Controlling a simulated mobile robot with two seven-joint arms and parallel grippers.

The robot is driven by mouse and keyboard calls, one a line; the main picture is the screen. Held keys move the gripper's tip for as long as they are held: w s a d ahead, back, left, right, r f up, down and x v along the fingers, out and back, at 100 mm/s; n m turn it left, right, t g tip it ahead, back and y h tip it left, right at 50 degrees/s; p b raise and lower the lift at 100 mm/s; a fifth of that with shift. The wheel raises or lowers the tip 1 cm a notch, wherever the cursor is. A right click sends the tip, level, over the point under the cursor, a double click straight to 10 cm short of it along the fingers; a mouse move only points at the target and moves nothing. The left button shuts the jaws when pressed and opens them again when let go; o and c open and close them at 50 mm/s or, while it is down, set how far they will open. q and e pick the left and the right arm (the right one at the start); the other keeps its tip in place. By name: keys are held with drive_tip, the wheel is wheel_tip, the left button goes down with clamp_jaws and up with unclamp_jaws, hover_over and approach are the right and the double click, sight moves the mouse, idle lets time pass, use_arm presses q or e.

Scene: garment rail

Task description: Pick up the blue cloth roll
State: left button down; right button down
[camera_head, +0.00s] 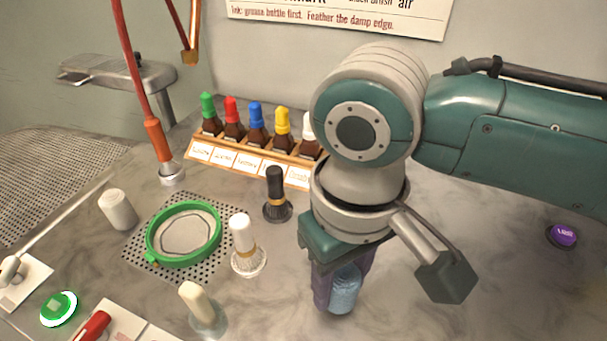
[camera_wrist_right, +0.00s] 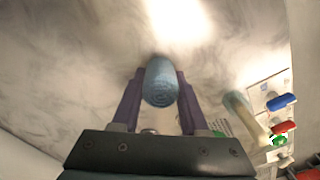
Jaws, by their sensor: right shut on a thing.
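The blue cloth roll (camera_head: 345,290) is a light blue, textured cylinder, and it stands upright in the head view below my right wrist. My right gripper (camera_head: 336,285) points down and is shut on the roll, with a purple finger on each side. In the right wrist view the roll (camera_wrist_right: 161,82) sits between the two purple fingers (camera_wrist_right: 159,95). I cannot tell whether the roll's lower end touches the marbled counter. My left gripper is not in view.
A white-handled brush (camera_head: 243,245), a black-handled brush (camera_head: 276,195) and a green hoop (camera_head: 150,245) on a perforated mat stand left. A wooden rack (camera_head: 232,159) holds several coloured bottles behind. A purple button (camera_head: 562,235) is at right. Counter right of the gripper is mostly clear.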

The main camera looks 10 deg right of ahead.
sight(343, 272)
wheel_tip(343, 272, up, 17)
drive_tip(key=p, duration=0.3)
drive_tip(key=shift+r+p, duration=0.2)
drive_tip(key=shift+p, duration=0.1)
